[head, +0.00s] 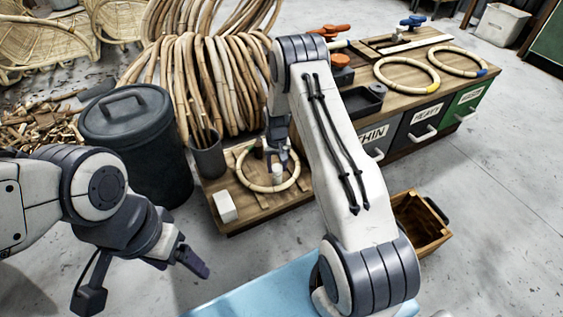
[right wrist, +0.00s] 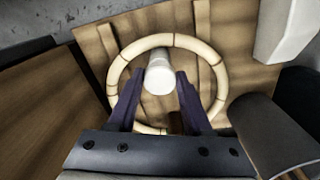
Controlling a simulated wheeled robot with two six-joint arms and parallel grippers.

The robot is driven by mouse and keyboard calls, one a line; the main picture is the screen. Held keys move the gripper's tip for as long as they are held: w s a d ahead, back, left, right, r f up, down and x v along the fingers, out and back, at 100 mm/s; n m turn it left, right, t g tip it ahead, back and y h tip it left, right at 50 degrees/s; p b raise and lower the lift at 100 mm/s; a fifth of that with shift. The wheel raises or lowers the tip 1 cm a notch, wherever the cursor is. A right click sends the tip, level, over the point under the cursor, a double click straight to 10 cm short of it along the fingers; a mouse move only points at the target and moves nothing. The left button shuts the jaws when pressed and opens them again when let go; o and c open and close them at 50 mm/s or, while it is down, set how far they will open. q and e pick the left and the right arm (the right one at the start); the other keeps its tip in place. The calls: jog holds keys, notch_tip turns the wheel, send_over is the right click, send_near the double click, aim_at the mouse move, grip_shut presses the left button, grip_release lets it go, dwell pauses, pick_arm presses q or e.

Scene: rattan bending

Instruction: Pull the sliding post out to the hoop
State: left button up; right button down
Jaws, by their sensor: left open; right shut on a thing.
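The pale rattan hoop (head: 246,178) lies flat on a low wooden bench. It also shows as a full ring in the right wrist view (right wrist: 114,72). A short white post (head: 277,172) stands inside the ring. In the right wrist view the post (right wrist: 160,75) is close to the ring's inner edge; whether they touch I cannot tell. My right gripper (head: 283,160) reaches down over the hoop and is shut on the post, with its purple fingers (right wrist: 161,84) on either side. My left gripper (head: 188,262) is open and empty, in front of the bench, away from the hoop.
A white block (head: 224,207) and a grey cup (head: 208,158) stand left of the hoop. A dark lidded bin (head: 135,145) stands further left. Rattan coils (head: 200,85) are behind. Two more hoops lie on the labelled drawer cabinet (head: 450,62). A wooden crate (head: 422,225) sits right.

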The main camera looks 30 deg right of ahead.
jog(key=shift+c, duration=1.6)
grip_release()
jog(key=shift+s, duration=0.45)
jog(key=shift+w, duration=0.15)
jog(key=shift+r, duration=0.15)
notch_tip(320, 180, up, 10)
jog(key=p, duration=0.5)
jog(key=shift+p, duration=0.3)
